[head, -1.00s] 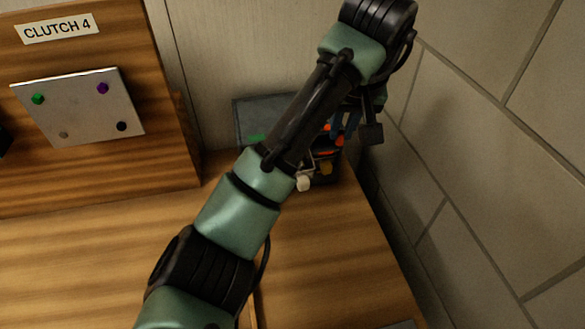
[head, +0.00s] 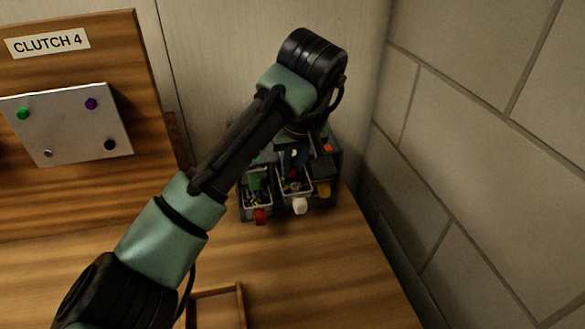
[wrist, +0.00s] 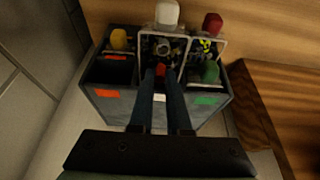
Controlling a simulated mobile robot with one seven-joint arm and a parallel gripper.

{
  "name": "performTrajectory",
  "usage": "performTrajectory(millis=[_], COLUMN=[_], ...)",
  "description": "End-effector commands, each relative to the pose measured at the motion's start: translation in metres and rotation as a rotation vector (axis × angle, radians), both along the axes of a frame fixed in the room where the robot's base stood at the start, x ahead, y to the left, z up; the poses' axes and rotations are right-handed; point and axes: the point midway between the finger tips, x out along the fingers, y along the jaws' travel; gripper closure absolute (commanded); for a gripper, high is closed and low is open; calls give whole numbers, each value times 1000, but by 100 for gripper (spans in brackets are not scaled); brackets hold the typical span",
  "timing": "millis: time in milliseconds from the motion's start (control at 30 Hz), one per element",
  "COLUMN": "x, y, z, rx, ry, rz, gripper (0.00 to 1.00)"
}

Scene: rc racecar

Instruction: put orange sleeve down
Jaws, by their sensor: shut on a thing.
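My gripper (wrist: 161,75) has its two dark blue fingers reaching down over the middle tray of the grey parts bin. A small orange-red piece (wrist: 160,69) shows between the fingertips, and my gripper is shut on it; it looks like the orange sleeve. It is at or just above the middle tray (wrist: 178,40), which holds dark and metallic small parts; I cannot tell whether it touches them. In the head view my gripper (head: 291,161) is over the bin's middle, partly behind my wrist, and the sleeve cannot be made out.
The grey bin (wrist: 108,108) has a yellow knob (wrist: 119,39), a white knob (wrist: 167,12) and a red knob (wrist: 212,23) along one side, plus a green piece (wrist: 211,71). A brick wall (head: 480,170) is close on the right. A wooden frame (head: 217,293) lies nearer on the table.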

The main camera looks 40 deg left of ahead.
Motion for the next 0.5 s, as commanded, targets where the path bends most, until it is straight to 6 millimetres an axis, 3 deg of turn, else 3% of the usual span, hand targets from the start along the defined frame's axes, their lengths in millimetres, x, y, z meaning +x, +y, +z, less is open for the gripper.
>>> performTrajectory(millis=[100, 400, 433, 500], x=[-1, 0, 0, 0], y=[0, 0, 0, 0], z=[-14, -16, -16, -16], rx=[-1, -2, -1, 0], ry=[1, 0, -1, 0], rz=[0, -2, -2, -1], gripper=[100, 100, 79, 72])
